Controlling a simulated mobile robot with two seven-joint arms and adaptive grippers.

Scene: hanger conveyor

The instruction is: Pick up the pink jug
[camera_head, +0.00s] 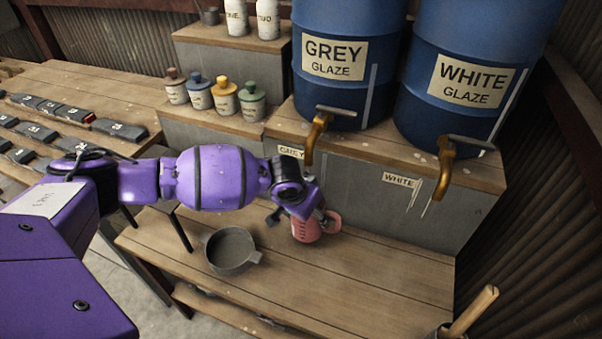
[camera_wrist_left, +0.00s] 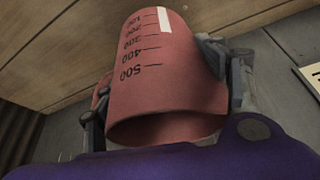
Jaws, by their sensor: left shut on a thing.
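The pink jug (camera_head: 307,229) has dark measuring marks and a handle on its right side in the head view. It is at the bench below the grey glaze barrel, and I cannot tell whether it touches the bench top. My left gripper (camera_head: 298,213) is shut on the jug from above. In the left wrist view the jug (camera_wrist_left: 165,75) fills the middle, with its open rim toward the camera and a gripper finger (camera_wrist_left: 165,92) on each side. Part of the handle shows at the left there. My right gripper is not in view.
A grey pot (camera_head: 231,250) stands on the wooden bench (camera_head: 350,285) left of the jug. The brass taps of the grey glaze barrel (camera_head: 335,85) and white glaze barrel (camera_head: 460,105) overhang the bench. A wooden handle (camera_head: 472,312) sticks up at the front right.

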